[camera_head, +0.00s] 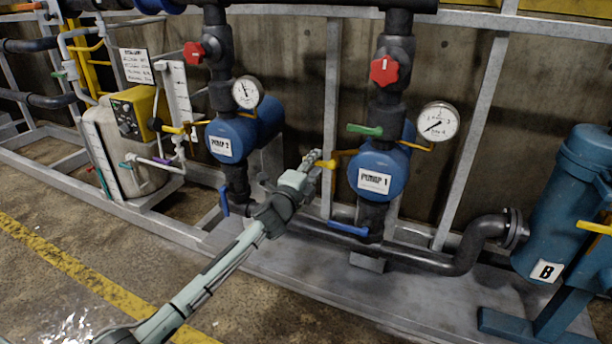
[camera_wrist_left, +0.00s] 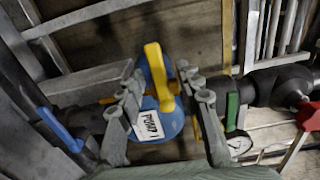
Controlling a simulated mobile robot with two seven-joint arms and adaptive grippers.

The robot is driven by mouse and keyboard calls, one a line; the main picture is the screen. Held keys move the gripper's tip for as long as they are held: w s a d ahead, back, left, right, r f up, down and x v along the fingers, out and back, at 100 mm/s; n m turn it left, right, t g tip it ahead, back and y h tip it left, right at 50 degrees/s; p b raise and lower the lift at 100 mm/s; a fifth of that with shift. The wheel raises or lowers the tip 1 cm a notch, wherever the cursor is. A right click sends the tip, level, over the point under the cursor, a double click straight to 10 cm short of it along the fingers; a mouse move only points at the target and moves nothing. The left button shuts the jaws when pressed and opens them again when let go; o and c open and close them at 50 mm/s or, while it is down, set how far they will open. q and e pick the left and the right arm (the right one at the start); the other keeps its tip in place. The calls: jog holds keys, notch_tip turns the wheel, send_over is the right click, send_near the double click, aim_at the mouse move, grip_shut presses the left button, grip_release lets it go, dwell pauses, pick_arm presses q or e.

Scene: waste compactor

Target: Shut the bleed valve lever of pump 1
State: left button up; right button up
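Pump 1 (camera_head: 378,165) is a blue body with a white "PUMP 1" label, right of centre in the head view; its label (camera_wrist_left: 147,125) also shows in the left wrist view. A yellow lever (camera_head: 343,155), which I take to be the bleed valve lever, sticks out from the pump's left side. My left gripper (camera_head: 314,161) is beside this lever's end. In the left wrist view the yellow lever (camera_wrist_left: 157,72) stands between the two spread fingers, with gaps on both sides. Whether a finger touches it cannot be told. My right gripper is in neither view.
A green lever (camera_head: 366,130) and a pressure gauge (camera_head: 438,122) are above the yellow lever. A blue lever (camera_head: 348,229) is below it. A red knob (camera_head: 384,70) is higher up. Pump 2 (camera_head: 232,139) stands to the left. A metal upright (camera_head: 331,80) rises close behind.

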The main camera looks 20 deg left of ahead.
pick_arm(q)
jog(key=s, duration=1)
jog(key=shift+s+a, duration=0.2)
jog(key=shift+s, duration=0.05)
jog(key=s+a+f+n+g+y+p, duration=0.25)
jog(key=s+f+n+g, duration=0.7)
jog(key=s+f, duration=0.75)
jog(key=s+d+f+n+g, duration=0.1)
jog(key=s+f+n+g, duration=0.1)
jog(key=s, duration=0.6)
jog(key=s+d+f+n+g, duration=0.1)
jog(key=s+f+n+g, duration=0.2)
jog(key=s+f+n, duration=0.2)
jog(key=s+f, duration=0.2)
jog(key=s, duration=0.2)
jog(key=shift+s+d+f, duration=0.15)
jog(key=shift+s+d, duration=0.05)
jog(key=shift+d, duration=0.1)
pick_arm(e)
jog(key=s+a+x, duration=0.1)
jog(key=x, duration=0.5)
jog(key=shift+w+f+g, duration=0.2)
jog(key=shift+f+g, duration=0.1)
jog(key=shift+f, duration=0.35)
pick_arm(q)
jog(key=shift+n+h, duration=0.25)
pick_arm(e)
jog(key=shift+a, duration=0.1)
